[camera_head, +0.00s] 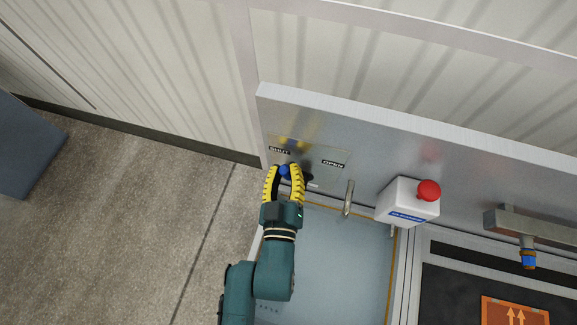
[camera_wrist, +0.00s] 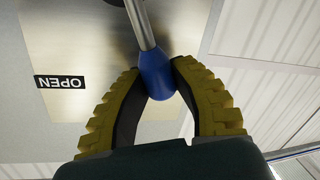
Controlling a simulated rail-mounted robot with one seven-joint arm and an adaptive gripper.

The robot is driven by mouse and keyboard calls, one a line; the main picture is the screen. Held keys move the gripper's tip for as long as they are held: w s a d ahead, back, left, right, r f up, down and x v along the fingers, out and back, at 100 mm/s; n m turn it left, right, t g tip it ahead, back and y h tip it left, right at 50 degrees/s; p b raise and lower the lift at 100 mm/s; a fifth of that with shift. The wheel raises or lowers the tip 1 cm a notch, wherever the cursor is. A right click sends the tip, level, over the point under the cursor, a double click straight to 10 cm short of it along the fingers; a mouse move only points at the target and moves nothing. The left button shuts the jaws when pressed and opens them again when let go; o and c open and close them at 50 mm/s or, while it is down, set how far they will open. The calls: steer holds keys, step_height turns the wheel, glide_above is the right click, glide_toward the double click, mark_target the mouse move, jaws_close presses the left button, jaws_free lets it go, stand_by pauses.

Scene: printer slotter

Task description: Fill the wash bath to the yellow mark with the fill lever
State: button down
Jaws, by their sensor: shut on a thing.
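The fill lever (camera_wrist: 157,72) has a blue grip on a metal rod. My gripper (camera_head: 284,175) has yellow ribbed fingers, which are shut around the blue grip; the grip also shows between them in the head view. The panel behind bears a SHUT label (camera_head: 279,150) at left and an OPEN label (camera_head: 333,163) at right. In the head view the grip is nearer the SHUT label. The wash bath (camera_head: 340,255) is the pale blue basin below, with yellowish edges; its level and the yellow mark cannot be made out. A metal spout (camera_head: 348,198) hangs over it.
A white box with a red button (camera_head: 428,190) is on the panel right of the spout. Further right are a metal bracket with a blue-tipped nozzle (camera_head: 528,258) and an orange piece with arrows (camera_head: 515,311). The floor at left is clear beside a dark blue block (camera_head: 28,145).

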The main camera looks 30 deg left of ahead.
steer(key=shift+a+n+p, duration=0.3)
steer(key=shift+n, duration=0.2)
steer(key=shift+s+a+f, duration=0.1)
steer(key=shift+a+f, duration=0.1)
steer(key=c, duration=0.8)
jaws_free()
steer(key=v, duration=1.2)
steer(key=shift+r, duration=0.1)
